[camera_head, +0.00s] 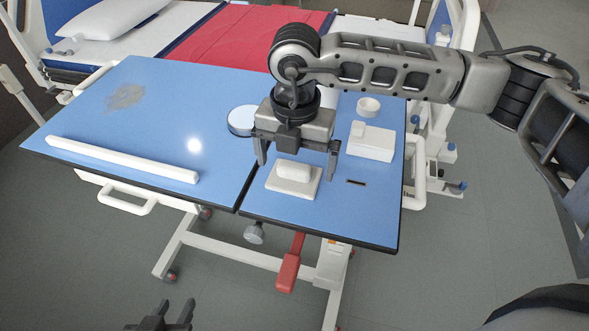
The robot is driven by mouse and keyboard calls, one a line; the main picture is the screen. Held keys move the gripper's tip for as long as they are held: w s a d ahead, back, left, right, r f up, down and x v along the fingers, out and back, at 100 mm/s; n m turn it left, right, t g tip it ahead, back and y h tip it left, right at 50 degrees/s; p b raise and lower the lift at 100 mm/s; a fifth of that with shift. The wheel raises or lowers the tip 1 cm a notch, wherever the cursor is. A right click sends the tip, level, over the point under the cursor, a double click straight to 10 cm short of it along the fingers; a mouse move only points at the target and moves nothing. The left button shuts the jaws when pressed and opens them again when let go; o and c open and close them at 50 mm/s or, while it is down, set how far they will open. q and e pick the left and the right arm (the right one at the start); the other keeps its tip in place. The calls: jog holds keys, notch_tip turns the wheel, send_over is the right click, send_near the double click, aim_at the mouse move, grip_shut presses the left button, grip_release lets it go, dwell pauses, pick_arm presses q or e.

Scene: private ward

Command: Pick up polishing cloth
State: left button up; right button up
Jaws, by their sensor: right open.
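A white, raised, rounded piece on a flat white square base (293,179) lies on the right part of the blue tabletop (225,165). It may be the polishing cloth, but I cannot tell for sure. My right gripper (298,158) points down above it, its two fingers wide apart on either side of the raised piece and nothing between them. I cannot tell the exact height gap. My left gripper (173,309) is low at the bottom edge, away from the table, with its fingers apart and empty.
A white box (371,142) and a small white ring (368,107) stand to the right. A round white-rimmed disc (241,120) lies behind left. A raised white bar (122,159) edges the left panel, which has a grey smudge (126,96). A bed (230,38) stands behind.

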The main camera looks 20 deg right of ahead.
jog(key=shift+f, duration=0.85)
jog(key=c, duration=0.9)
jog(key=shift+r, duration=0.1)
jog(key=shift+w+r, duration=0.1)
jog(key=shift+r, duration=0.35)
notch_tip(320, 180, up, 2)
jog(key=shift+r, duration=0.15)
jog(key=s+r, duration=0.3)
jog(key=s, duration=0.1)
jog(key=s+r+b, duration=0.1)
jog(key=s+r, duration=0.2)
jog(key=s, duration=0.2)
jog(key=s+r+b, duration=0.1)
jog(key=s+r, duration=0.2)
jog(key=s, duration=0.2)
jog(key=shift+s+a+r, duration=0.1)
jog(key=shift+a+r, duration=0.2)
jog(key=shift+r, duration=0.05)
